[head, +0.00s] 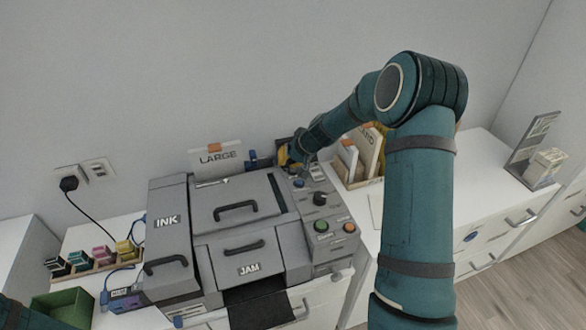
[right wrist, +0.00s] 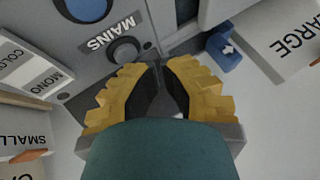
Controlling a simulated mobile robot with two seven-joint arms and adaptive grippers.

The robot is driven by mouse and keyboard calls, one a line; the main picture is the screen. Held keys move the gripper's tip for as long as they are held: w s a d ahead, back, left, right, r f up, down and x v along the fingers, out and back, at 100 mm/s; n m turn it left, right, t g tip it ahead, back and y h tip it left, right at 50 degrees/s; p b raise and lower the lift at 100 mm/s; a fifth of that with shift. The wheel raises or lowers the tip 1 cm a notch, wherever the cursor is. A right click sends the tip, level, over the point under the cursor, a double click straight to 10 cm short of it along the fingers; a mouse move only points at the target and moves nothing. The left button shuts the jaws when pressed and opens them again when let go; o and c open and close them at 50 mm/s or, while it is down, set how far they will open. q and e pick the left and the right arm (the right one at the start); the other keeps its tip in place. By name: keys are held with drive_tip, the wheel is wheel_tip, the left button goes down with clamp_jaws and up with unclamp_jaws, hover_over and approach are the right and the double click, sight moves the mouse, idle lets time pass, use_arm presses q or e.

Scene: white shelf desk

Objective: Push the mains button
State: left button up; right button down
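The mains button (right wrist: 125,51) is a dark grey round knob beside the "MAINS" label on the machine's grey panel, in the right wrist view. My right gripper (right wrist: 161,66) has yellow fingers with dark pads, and their tips come together with nothing seen between them. The tips are just beside the button, to its right in that view; I cannot tell whether a finger touches it. In the head view my right gripper (head: 284,156) is at the back right corner of the grey machine (head: 207,212), where the button is too small to make out. My left gripper is out of view.
A blue button (right wrist: 87,8) lies near the mains button. The panel also has a black dial (head: 320,198), a green button (head: 321,226) and a red button (head: 349,227). The "LARGE" box (head: 216,158) stands behind the machine. A wooden paper holder (head: 345,178) is to its right.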

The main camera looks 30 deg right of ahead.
drive_tip(key=shift+r+p, duration=1.6)
drive_tip(key=shift+r, duration=1.35)
